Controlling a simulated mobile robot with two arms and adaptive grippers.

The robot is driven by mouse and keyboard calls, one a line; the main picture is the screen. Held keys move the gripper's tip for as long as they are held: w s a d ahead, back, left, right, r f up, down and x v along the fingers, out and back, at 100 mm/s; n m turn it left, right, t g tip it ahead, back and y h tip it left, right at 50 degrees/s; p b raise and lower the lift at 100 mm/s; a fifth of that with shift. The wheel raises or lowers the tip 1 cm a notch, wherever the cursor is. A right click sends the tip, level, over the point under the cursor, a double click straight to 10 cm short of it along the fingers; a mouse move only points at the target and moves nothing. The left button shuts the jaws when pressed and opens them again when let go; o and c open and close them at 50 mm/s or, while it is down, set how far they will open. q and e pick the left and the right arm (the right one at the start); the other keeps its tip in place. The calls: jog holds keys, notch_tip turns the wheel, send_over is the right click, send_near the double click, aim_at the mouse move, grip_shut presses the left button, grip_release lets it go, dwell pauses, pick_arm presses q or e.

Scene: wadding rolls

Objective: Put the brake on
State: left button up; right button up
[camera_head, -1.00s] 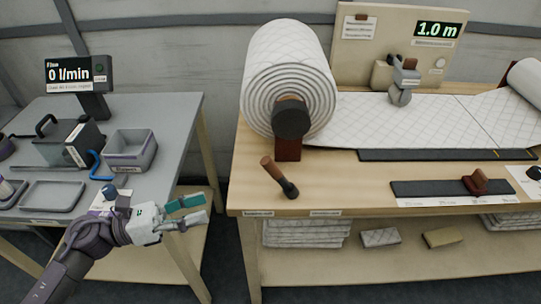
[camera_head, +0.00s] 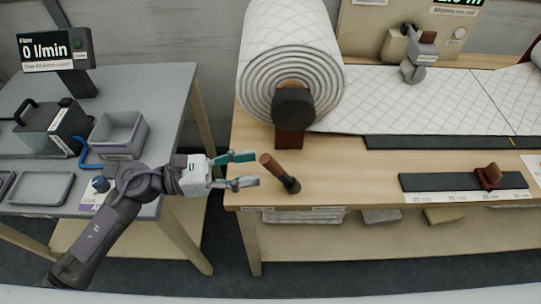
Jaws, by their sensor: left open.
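The brake lever (camera_head: 274,167) has a brown wooden handle and a dark base. It stands at the front left of the wooden table (camera_head: 350,184) and leans up to the left. The large quilted wadding roll (camera_head: 268,85) sits behind it, with a dark round hub (camera_head: 293,107) on a brown stand. My left gripper (camera_head: 246,170) is open and empty, its fingers pointing right. In the picture its fingertips are just left of the handle, with no clear contact. My right gripper is not in view.
A grey table (camera_head: 177,95) at left holds a flow display (camera_head: 55,49), a grey bin (camera_head: 119,134) and a shallow tray (camera_head: 41,188). A dark strip with a brown slider (camera_head: 488,175) lies at right. A gap separates the tables.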

aim_at(270, 165)
pick_arm(q)
jog(key=d, duration=0.2)
jog(key=d+p, duration=0.1)
jog(key=d, duration=0.1)
jog(key=shift+w+r, duration=0.1)
jog(key=shift+w, duration=0.3)
jog(key=shift+w+d, duration=0.1)
jog(key=shift+d, duration=0.4)
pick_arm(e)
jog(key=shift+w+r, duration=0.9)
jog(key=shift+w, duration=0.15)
pick_arm(q)
jog(key=c, duration=0.5)
grip_shut()
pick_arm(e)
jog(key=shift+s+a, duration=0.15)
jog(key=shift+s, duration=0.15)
